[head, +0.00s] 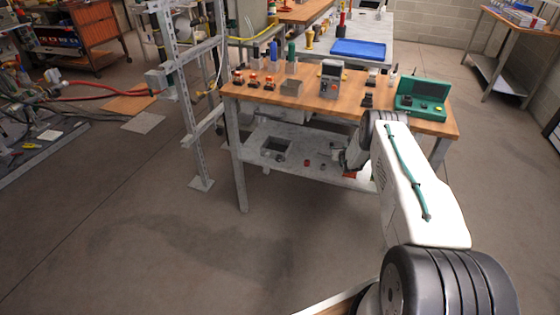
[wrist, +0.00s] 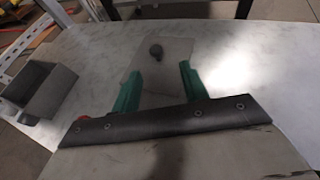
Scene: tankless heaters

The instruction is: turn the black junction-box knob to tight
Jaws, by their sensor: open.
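My gripper (wrist: 160,68) is open, with a green finger on either side below the knob in the picture. The fingertips appear apart from the knob, and nothing is between them. The knob's turn position is too small to read. In the head view my arm reaches to the lower shelf (head: 262,185) of the wooden-topped bench, and the knob cannot be made out there.
A grey open box (wrist: 42,88) stands left of my gripper in the wrist view. Small red and dark items (head: 307,162) lie on the shelf. The bench top (head: 240,90) above holds several devices, including a green case (head: 422,97). A metal strut frame (head: 195,130) stands left of the bench.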

